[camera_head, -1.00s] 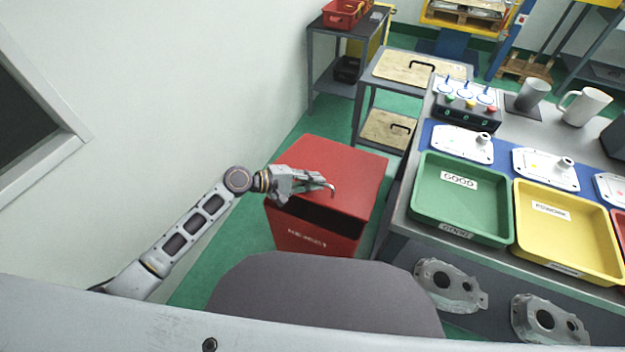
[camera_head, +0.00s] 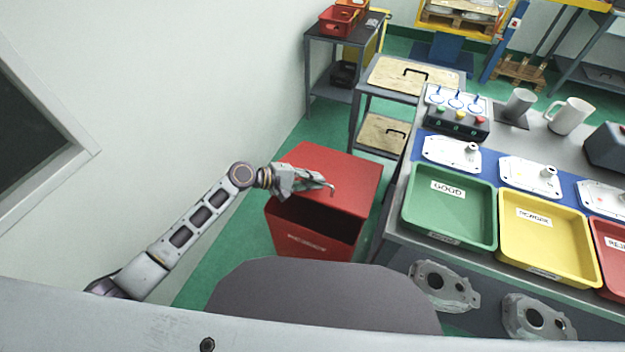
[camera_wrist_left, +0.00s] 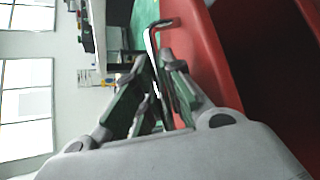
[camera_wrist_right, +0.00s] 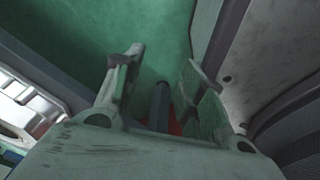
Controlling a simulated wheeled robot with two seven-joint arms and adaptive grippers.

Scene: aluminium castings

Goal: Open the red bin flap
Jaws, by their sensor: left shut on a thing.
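The red bin (camera_head: 300,243) stands on the green floor, with pale lettering on its front. Its red flap (camera_head: 345,168) is tilted up at the front, and a dark opening shows beneath it. My left gripper (camera_head: 322,187) is at the flap's front edge, shut on the bent metal handle (camera_head: 332,189). In the left wrist view the handle (camera_wrist_left: 153,42) runs between the fingers (camera_wrist_left: 160,75), beside the red flap edge. My right gripper (camera_wrist_right: 160,70) shows only in its wrist view, with fingers apart. A dark post shows between them; I cannot tell how near it is.
A workbench with a green tray (camera_head: 450,242) and a yellow tray (camera_head: 545,278) stands right of the bin. A cart with wooden boards (camera_head: 410,72) stands behind it. The white wall (camera_head: 200,80) is close on the left. Green floor shows around the bin.

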